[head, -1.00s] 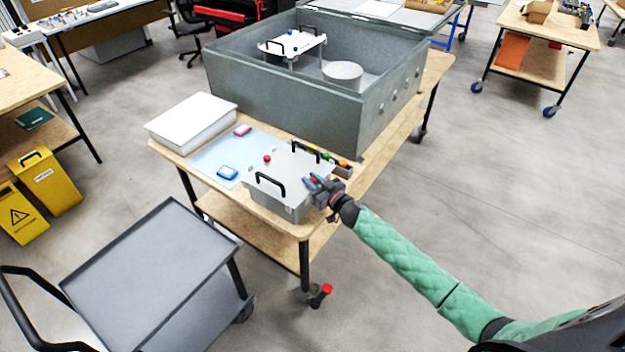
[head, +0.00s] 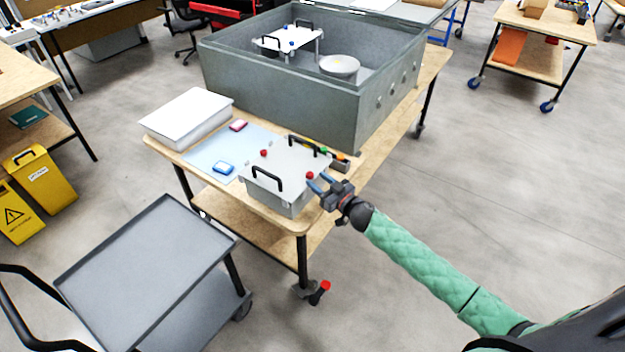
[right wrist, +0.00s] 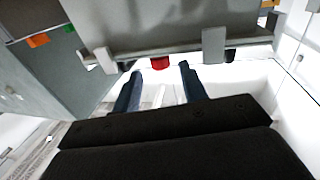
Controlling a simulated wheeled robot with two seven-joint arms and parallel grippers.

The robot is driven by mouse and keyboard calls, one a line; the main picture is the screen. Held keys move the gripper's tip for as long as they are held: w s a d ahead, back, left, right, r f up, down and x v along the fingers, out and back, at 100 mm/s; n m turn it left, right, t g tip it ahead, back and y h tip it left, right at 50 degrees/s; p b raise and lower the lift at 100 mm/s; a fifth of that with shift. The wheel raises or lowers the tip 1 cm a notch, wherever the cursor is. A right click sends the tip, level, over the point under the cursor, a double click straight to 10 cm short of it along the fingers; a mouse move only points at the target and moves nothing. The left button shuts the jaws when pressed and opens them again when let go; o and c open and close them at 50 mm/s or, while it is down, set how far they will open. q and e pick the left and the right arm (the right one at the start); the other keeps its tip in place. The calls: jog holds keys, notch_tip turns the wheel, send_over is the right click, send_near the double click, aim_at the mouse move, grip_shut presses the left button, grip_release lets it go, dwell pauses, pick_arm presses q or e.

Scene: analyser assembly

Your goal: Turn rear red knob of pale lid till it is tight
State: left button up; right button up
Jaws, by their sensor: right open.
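The pale lid (head: 284,165) lies flat on a grey box (head: 283,201) at the near end of the wooden table, with a black handle at each side. One red knob (head: 264,153) stands at its left edge. Another red knob (head: 309,175) is at its right edge, beside my right gripper (head: 319,181). That gripper is open and empty, its blue fingers pointing at the right-edge knob but apart from it. In the right wrist view a red knob (right wrist: 160,62) shows just beyond the open fingers (right wrist: 158,69). I cannot tell how tight either knob is. My left gripper is out of view.
A large grey open case (head: 280,107) stands behind the lid. A white box (head: 187,117), a blue mat (head: 208,155) and a blue-and-white item (head: 223,168) lie to the left. Coloured small parts (head: 326,152) sit behind the lid. A grey cart (head: 147,265) stands in front.

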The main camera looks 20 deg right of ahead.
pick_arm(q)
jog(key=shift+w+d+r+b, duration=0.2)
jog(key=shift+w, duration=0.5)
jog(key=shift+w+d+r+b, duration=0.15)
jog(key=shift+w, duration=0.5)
pick_arm(e)
jog(key=shift+v, duration=1.5)
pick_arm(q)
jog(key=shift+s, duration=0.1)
